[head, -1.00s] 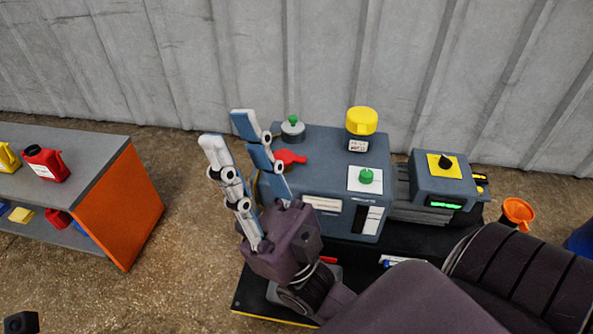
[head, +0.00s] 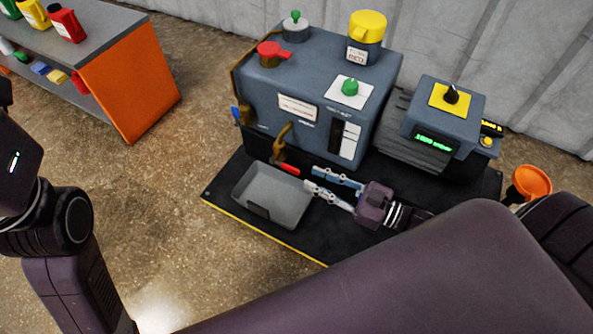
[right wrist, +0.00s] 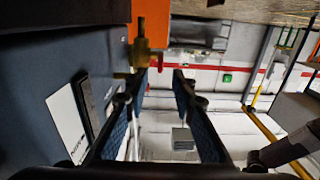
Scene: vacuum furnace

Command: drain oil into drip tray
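The grey drip tray (head: 240,194) lies on the black base plate in front of the pump, below its brass drain valve (head: 281,140). The valve has a red-tipped handle (head: 290,169) that points down and to the right. My right gripper (head: 309,178) is low over the plate, to the right of the tray, with its fingertips close to the red tip. In the right wrist view its two fingers (right wrist: 165,70) are apart with nothing between them, and the brass valve (right wrist: 141,52) is just beyond the left finger. I cannot tell whether they touch. My left gripper is out of view.
The blue-grey pump housing (head: 300,85) carries a yellow cap (head: 367,26), a red knob (head: 271,50) and a green knob (head: 350,88). A control box (head: 432,118) adjoins it. An orange funnel (head: 531,182) stands right. A bottle shelf (head: 128,85) stands left, with open floor between.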

